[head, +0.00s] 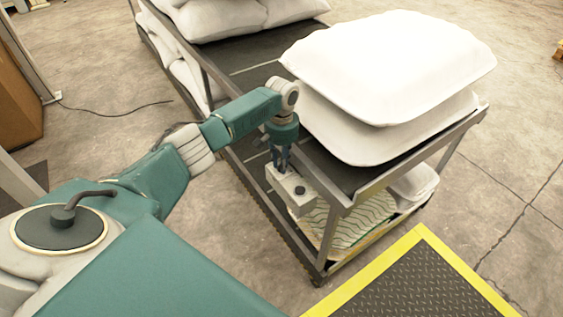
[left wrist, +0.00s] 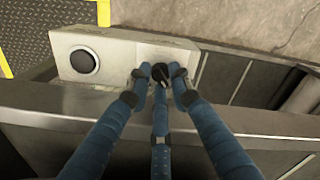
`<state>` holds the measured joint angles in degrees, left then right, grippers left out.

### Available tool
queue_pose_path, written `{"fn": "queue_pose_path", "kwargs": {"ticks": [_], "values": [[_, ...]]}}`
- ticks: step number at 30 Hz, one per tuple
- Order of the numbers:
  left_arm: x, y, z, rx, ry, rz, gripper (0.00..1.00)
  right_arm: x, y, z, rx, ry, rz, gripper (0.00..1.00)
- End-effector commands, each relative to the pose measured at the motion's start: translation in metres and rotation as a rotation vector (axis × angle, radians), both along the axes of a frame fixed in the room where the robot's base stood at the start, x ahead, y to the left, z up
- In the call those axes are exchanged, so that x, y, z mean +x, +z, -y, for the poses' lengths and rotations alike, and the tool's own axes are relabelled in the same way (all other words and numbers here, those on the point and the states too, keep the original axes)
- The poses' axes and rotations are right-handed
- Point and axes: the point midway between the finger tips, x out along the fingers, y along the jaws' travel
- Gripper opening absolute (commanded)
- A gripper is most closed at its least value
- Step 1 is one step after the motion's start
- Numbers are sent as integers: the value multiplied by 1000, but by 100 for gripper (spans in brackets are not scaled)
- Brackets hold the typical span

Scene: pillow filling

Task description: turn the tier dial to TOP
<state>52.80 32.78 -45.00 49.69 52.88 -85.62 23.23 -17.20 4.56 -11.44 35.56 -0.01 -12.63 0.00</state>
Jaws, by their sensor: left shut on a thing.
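A pale control box (head: 291,191) is mounted on the near side of the dark cart, below its top shelf. It carries a round black button (left wrist: 84,61), seen left of my fingers in the left wrist view. My left gripper (head: 281,166) points down onto the end of the box beyond the button. In the left wrist view, its blue fingers (left wrist: 160,76) close around the tier dial, on the right part of the box. The fingertips hide most of the dial, and I cannot read its markings or setting. My right gripper is not in view.
The cart's top shelf (head: 354,178) holds two stacked white pillows (head: 390,70) close beside my left arm. More white pillows (head: 222,15) lie on a shelf behind. A yellow-edged mat (head: 420,285) lies on the floor at front right. A cable (head: 110,114) crosses the floor at left.

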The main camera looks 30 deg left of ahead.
Motion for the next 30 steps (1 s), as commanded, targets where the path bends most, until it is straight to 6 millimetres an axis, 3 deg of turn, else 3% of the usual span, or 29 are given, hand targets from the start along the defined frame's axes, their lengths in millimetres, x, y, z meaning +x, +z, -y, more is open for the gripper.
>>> {"fn": "queue_pose_path", "kwargs": {"ticks": [11,30], "values": [[-1,2,0,0,-134,-3,0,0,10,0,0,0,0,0],[0,2,-2,1,-720,-2,0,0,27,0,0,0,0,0]]}}
